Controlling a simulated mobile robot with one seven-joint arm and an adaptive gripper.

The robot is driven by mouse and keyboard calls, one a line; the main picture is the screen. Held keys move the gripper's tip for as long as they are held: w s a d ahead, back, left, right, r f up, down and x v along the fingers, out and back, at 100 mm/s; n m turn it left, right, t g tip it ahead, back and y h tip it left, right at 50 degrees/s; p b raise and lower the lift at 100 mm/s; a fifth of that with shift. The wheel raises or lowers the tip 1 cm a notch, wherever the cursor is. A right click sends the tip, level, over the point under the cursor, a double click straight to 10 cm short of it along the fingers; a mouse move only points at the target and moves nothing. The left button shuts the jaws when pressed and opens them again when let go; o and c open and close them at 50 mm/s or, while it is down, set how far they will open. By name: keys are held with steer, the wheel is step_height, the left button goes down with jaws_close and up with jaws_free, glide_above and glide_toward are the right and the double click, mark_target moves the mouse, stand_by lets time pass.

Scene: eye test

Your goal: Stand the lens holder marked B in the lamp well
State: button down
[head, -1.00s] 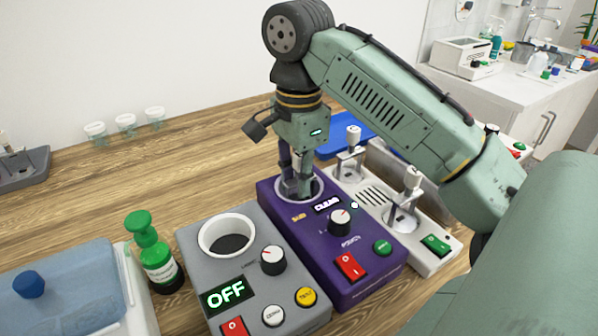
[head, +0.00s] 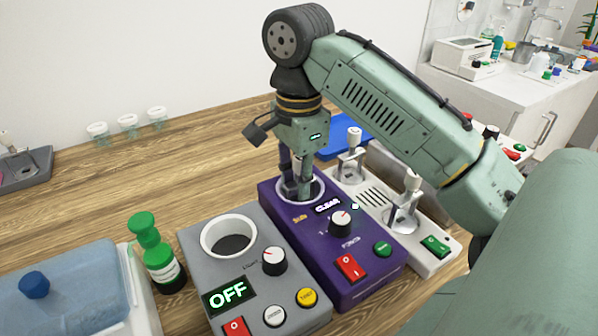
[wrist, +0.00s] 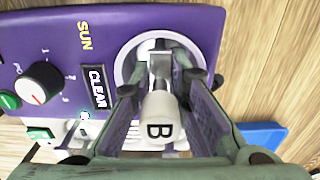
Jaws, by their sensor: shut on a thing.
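The lens holder marked B (wrist: 159,108) is between the fingers of my gripper (wrist: 161,78) in the wrist view. Its pale knob, with a black B, faces the camera, and its metal stem points down toward the round well. The well has a white rim (wrist: 127,66) in the top of a purple unit (wrist: 60,30) lettered SUN and CLEAR. In the head view my gripper (head: 297,190) points down with its fingertips at or inside this well of the purple unit (head: 352,240). The fingers hide the holder there. I cannot tell whether the holder touches the bottom.
A grey unit (head: 195,262) with an empty-looking well and an OFF display stands to the left. A pale rack (head: 440,256) with two other knobbed holders is to the right. A green-topped bottle (head: 160,262), a blue-lidded box (head: 75,285) and three small cups (head: 128,122) stand leftward.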

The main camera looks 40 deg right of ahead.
steer(key=shift+f, duration=0.2)
steer(key=c, duration=1.3)
jaws_free()
steer(key=shift+o, duration=0.3)
steer(key=shift+r, duration=0.2)
step_height(320, 180, up, 6)
steer(key=p, duration=0.7)
steer(key=shift+f, duration=0.1)
steer(key=shift+f, duration=0.1)
